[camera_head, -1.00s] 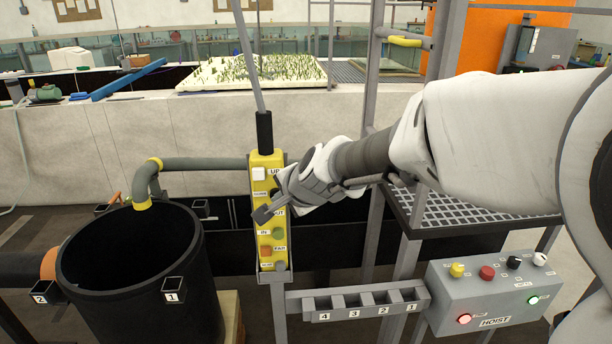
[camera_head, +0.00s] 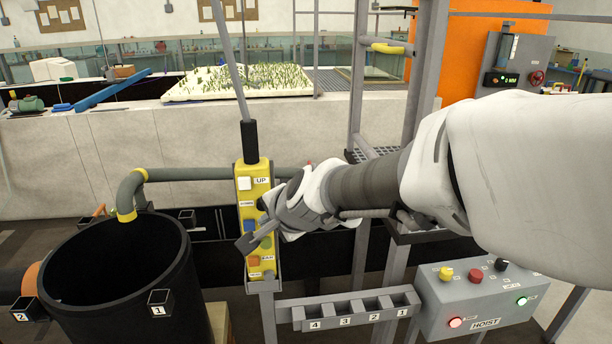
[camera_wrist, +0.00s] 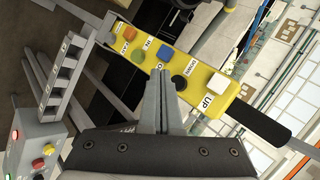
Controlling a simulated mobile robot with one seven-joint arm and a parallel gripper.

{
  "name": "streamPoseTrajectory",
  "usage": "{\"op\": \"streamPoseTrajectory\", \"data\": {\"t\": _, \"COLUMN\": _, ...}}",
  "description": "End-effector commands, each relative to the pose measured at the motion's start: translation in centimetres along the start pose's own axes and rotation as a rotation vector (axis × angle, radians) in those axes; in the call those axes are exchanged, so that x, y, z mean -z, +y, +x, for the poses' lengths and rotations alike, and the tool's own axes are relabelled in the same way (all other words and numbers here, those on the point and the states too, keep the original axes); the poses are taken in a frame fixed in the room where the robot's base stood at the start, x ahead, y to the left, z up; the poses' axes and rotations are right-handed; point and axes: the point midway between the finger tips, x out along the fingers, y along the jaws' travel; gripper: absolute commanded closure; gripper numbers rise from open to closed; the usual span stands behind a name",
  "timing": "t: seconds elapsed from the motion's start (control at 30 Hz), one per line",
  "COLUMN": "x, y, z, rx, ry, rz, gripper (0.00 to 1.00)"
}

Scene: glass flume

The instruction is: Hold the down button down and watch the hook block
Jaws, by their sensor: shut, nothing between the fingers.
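The yellow pendant (camera_head: 254,183) hangs upright from a grey cable. In the wrist view it (camera_wrist: 203,73) crosses the top, with a white button (camera_wrist: 218,83) by UP and a black down button (camera_wrist: 180,82) by DOWN. A blue button (camera_wrist: 166,53) lies on the other side. My gripper (camera_wrist: 166,74) is shut and empty, its tips over the pendant's edge, just beside the black button; contact cannot be told. In the head view my gripper (camera_head: 248,242) is in front of the pendant and hides part of its buttons. I can make out no hook block.
A grey HOIST box (camera_head: 470,300) with coloured buttons and lit lamps is at lower right. A numbered slot rack (camera_head: 345,312) joins it to the pendant's post. A black tub (camera_head: 110,275) stands left. Grey frame posts (camera_head: 425,75) rise behind my arm.

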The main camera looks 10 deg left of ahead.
Motion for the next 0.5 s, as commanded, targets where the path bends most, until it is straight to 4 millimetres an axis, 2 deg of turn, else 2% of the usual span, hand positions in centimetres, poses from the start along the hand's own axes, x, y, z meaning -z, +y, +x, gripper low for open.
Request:
{"op": "streamPoseTrajectory", "data": {"t": 0.2, "x": -1.1, "y": 1.0, "z": -1.5, "rx": 0.001, "ry": 0.0, "rz": 0.0, "gripper": 1.0}}
{"op": "streamPoseTrajectory", "data": {"t": 0.5, "x": -1.3, "y": 1.3, "z": -1.9, "rx": 0.0, "ry": 0.0, "rz": 0.001, "gripper": 1.0}}
